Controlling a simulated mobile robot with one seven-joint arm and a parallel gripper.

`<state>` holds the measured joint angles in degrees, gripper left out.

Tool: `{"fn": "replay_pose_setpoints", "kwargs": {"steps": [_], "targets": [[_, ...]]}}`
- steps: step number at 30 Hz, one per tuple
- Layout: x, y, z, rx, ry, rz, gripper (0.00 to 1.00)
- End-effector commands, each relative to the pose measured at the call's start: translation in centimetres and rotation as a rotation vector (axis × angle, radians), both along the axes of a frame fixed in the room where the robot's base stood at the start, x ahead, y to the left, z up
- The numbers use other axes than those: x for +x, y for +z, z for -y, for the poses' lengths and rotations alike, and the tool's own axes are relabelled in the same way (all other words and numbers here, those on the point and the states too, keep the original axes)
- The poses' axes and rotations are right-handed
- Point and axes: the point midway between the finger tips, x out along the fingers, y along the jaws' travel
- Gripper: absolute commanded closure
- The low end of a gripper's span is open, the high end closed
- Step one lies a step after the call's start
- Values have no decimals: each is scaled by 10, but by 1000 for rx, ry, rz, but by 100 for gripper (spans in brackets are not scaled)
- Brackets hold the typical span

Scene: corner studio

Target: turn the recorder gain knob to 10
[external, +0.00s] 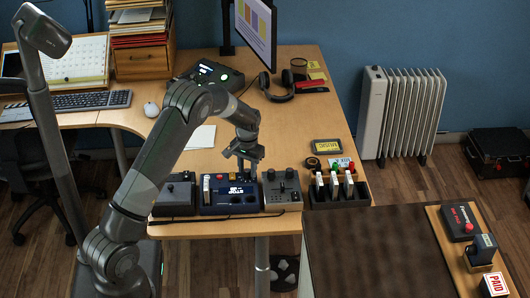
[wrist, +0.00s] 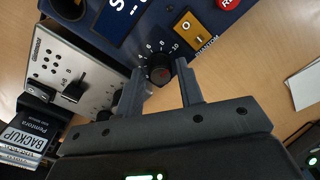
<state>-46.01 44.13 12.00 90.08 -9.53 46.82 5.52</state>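The blue recorder (external: 212,209) stands near the desk's front edge in the external view, and part of its blue panel shows at the top of the wrist view (wrist: 160,22). Its black gain knob (wrist: 160,73) has a printed scale beside it, with 6, 8 and 10 readable. I cannot tell clearly where its pointer is set. My gripper (wrist: 160,68) is open, one finger to each side of the knob with visible gaps, so it is not closed on it. In the external view my gripper (external: 243,158) hangs over the recorder, hiding part of it.
An orange phantom switch (wrist: 189,32) and a red button (wrist: 228,3) are near the knob. A silver slider unit (external: 283,190) stands to the recorder's right, a dark unit (external: 175,195) to its left. A black tray (external: 338,204) with several labelled items is farther right.

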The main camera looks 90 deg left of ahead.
Motion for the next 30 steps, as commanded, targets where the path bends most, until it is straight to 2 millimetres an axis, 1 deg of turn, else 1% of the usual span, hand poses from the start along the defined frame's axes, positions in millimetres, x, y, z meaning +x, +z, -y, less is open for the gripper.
{"fn": "replay_pose_setpoints", "kwargs": {"steps": [1, 4, 11, 14, 17, 24, 27, 30], "targets": [[0, 0, 0, 0, 0, 0, 62], [0, 0, 0, 0, 1, 0, 54], [0, 1, 0, 0, 1, 0, 54], [0, 7, 0, 1, 1, 1, 54], [1, 21, 0, 2, 1, 2, 54], [2, 70, 1, 3, 0, 3, 54], [2, 87, 1, 2, 0, 1, 54], [2, 99, 1, 1, 0, 1, 54]]}}
